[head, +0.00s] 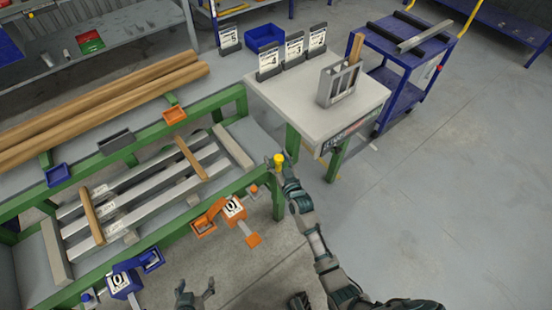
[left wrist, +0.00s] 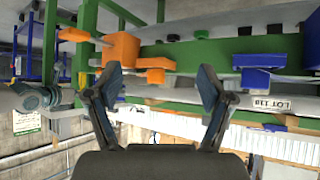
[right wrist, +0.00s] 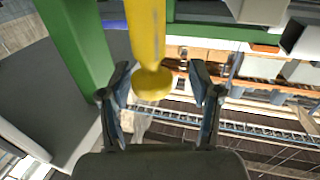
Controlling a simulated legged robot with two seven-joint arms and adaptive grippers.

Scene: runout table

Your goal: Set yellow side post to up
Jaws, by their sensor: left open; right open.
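The yellow side post (head: 279,160) shows as a small knob at the right end of the green runout table. In the right wrist view the yellow post (right wrist: 146,35) runs down from the top edge and ends in a wider disc between my open fingers. My right gripper (head: 284,171) is open around or just short of this end; contact cannot be told. Its fingers partly hide the post in the head view. My left gripper (head: 196,290) is open and empty in front of the table, low in the head view. In its wrist view orange parts (left wrist: 122,50) lie beyond the fingers.
An orange clamp unit (head: 234,208) and a blue one (head: 120,283) hang on the table's front. Wooden bars (head: 190,158) lie across the metal rails. A white side table (head: 300,100) with a slotted holder (head: 338,84) stands behind my right gripper. The floor at right is clear.

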